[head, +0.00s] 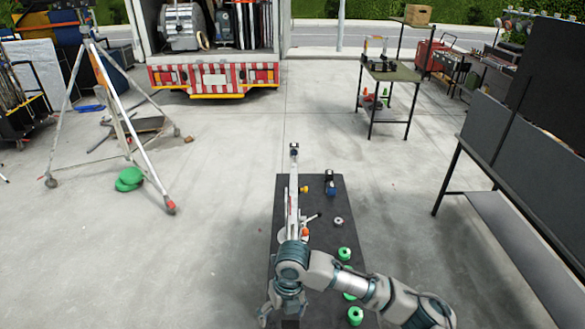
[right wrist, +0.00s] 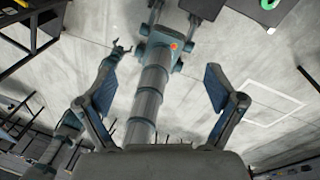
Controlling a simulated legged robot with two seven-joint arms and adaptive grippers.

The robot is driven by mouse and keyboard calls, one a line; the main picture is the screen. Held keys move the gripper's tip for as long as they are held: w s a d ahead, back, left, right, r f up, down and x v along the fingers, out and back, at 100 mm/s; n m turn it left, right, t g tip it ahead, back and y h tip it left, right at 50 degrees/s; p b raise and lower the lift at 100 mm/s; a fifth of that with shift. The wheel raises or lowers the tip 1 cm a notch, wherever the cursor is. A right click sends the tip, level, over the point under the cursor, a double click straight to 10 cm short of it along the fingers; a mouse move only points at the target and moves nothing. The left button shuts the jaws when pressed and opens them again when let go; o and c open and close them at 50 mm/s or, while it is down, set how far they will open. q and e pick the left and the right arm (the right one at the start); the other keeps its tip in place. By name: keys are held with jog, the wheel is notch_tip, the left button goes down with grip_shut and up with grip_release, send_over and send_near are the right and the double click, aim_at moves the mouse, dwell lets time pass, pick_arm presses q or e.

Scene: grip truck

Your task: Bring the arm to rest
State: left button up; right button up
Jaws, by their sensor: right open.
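My right arm (head: 350,285) reaches in from the lower right in the head view, over the near part of a black table. My right gripper (head: 283,307) hangs at its end near the table's left edge, pointing toward the bottom of the picture. In the right wrist view its two fingers (right wrist: 160,88) are wide apart, with nothing between their tips. Beyond them are a grey column and floor. A second arm, which looks like my left one, shows small at the left there, with its gripper (right wrist: 122,47); its finger opening is too small to judge. It is not in the head view.
The black table (head: 322,236) holds a long silver tool, a blue-black device (head: 330,186), a ring (head: 338,221) and several green rolls (head: 345,254). A tripod (head: 118,115) stands left, a truck (head: 214,75) behind, a dark panel bench (head: 500,150) right. Open floor lies between.

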jog(key=s+a+f+m+y, duration=0.3)
jog(key=s+f+m+y, duration=0.15)
jog(key=f+m, duration=0.35)
jog(key=s+d+f+m+t, duration=0.3)
jog(key=d+f+m, duration=0.25)
jog(key=m, duration=0.65)
jog(key=s+d+f+m+t+h, duration=0.1)
jog(key=s+d+f+m+h, duration=0.2)
jog(key=s+d+f+m, duration=0.5)
jog(key=s+d+f+m+t+h, duration=0.1)
jog(key=s+d+m+h, duration=0.25)
jog(key=d+m, duration=0.8)
jog(key=s+d+f+n+g+b, duration=0.1)
jog(key=s+f, duration=0.1)
jog(key=f, duration=1.3)
jog(key=s+d+f+n+g+b, duration=0.1)
jog(key=f, duration=1.3)
pick_arm(q)
jog(key=f, duration=0.1)
jog(key=s+f+b, duration=0.1)
jog(key=f, duration=0.1)
jog(key=shift+f, duration=0.15)
pick_arm(e)
jog(key=s+d+f+g, duration=0.1)
jog(key=s+d+f, duration=0.2)
jog(key=s+f, duration=1.4)
jog(key=shift+s, duration=0.2)
